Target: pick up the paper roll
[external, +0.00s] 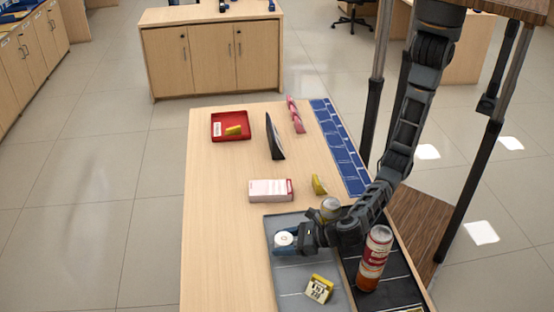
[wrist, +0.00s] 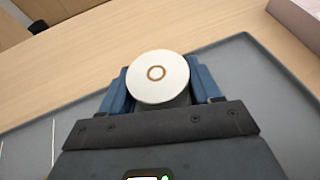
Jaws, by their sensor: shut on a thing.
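The paper roll (external: 284,239) is a white cylinder seen from above, with a brown ring around its core. In the wrist view the roll (wrist: 157,76) stands between my two blue fingers. My gripper (external: 290,241) is shut on it, over the left part of the grey tray (external: 291,288). In the wrist view my gripper (wrist: 158,88) has one finger on each side of the roll. The roll's lower part is hidden by the gripper, and I cannot tell whether it touches the tray.
A red-labelled bottle or can (external: 374,258) stands right of my arm. A calendar block (external: 320,289) lies in the tray's front. A pink-and-white box (external: 270,190) and a yellow item (external: 319,184) lie behind the tray. A red tray (external: 231,125) is farther back. The counter's left side is clear.

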